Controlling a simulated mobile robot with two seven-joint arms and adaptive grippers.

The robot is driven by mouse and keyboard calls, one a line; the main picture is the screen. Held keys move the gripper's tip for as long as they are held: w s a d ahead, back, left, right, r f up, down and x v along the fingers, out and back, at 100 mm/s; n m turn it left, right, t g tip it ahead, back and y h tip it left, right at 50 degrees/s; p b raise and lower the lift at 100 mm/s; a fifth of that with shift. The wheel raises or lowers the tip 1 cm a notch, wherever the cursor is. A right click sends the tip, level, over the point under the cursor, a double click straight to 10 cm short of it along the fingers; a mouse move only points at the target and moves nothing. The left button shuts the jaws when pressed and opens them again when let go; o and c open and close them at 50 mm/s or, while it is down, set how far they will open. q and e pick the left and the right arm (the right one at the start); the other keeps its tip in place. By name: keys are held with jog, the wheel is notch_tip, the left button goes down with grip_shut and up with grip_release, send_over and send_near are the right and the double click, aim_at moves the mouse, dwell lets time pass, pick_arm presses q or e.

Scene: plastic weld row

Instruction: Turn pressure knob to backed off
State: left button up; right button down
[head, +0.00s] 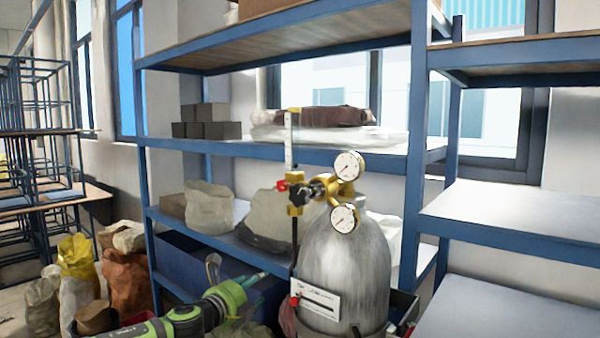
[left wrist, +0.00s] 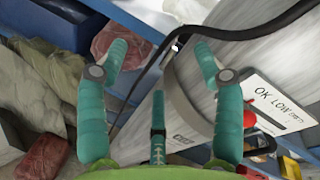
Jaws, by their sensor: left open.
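A grey metal gas cylinder (head: 345,270) stands upright in front of the blue shelf. A brass regulator (head: 348,190) with two round gauges tops it, with a black knob (head: 318,188) on its left side; I take this as the pressure knob, but cannot read its setting. My left gripper (head: 255,288) is left of the cylinder, well below the knob and apart from it. In the left wrist view its teal fingers (left wrist: 160,60) are spread with nothing gripped; the cylinder's grey side (left wrist: 185,90) lies behind them. The knob does not show there. My right gripper is not seen.
A flow tube (head: 289,140) with a red knob stands left of the regulator. A black hose (left wrist: 245,32) crosses the wrist view near the fingers. A white label (head: 316,300) hangs on the cylinder. Sacks (head: 125,280) and a blue bin (head: 185,262) are at left.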

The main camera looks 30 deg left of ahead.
pick_arm(q)
jog(key=s+d+r+m+t+h+p, duration=0.1)
jog(key=d+r+m, duration=0.25)
jog(key=r, duration=0.55)
jog(key=s+d+r+m+t+h+p, duration=0.1)
jog(key=s+d+r+m+p, duration=0.2)
jog(key=r, duration=0.5)
jog(key=m+h, duration=0.2)
jog(key=m, duration=0.5)
send_near(297, 193)
jog(key=w, duration=0.4)
jog(key=shift+w+d+r+p, duration=0.1)
jog(key=shift+w+d+p, duration=0.25)
jog(key=shift+p, duration=0.45)
jog(key=shift+w+a+p, duration=0.1)
jog(key=shift+w+p, duration=0.45)
jog(key=shift+w, duration=0.25)
jog(key=shift+w+p, duration=0.5)
jog(key=shift+w, duration=1.8)
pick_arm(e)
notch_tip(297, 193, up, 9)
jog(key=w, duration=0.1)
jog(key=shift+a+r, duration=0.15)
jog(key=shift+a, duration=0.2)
pick_arm(q)
jog(key=c, duration=1.1)
